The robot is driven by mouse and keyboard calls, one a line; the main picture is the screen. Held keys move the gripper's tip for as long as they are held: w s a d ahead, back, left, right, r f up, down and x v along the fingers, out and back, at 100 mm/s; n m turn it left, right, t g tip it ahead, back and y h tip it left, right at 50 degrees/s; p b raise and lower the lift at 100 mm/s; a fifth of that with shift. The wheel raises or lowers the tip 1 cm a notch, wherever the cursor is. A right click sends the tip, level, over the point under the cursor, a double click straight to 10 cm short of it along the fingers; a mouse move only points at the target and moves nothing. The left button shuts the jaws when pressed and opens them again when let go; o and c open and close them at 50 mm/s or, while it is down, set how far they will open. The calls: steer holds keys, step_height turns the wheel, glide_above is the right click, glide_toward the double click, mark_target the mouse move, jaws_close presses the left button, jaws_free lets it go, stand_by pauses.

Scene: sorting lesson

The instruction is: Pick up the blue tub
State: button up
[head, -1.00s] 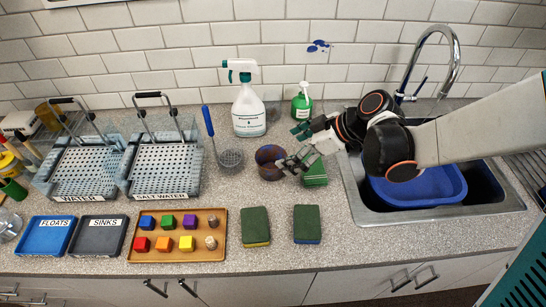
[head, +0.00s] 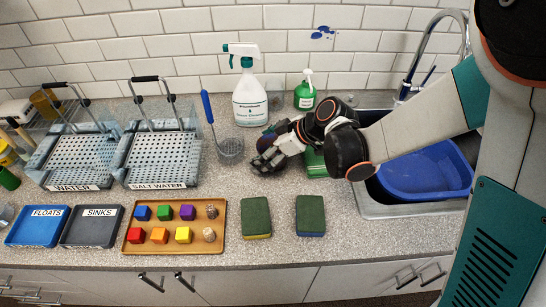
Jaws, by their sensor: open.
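The blue tub (head: 425,178) sits in the sink on the right, tilted in the picture, and my forearm covers part of its upper left side. My gripper (head: 264,160) is well to the left of the tub, over the counter in front of the white spray bottle.
The sink (head: 400,208) has a chrome faucet (head: 455,70) behind it. Two more sponges, a wooden tray of blocks (head: 220,247), labelled trays and two water baths lie to the left.

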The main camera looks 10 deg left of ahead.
steer(key=c, duration=0.8)
steer(key=shift+o, duration=0.2)
steer(key=shift+r, duration=0.2)
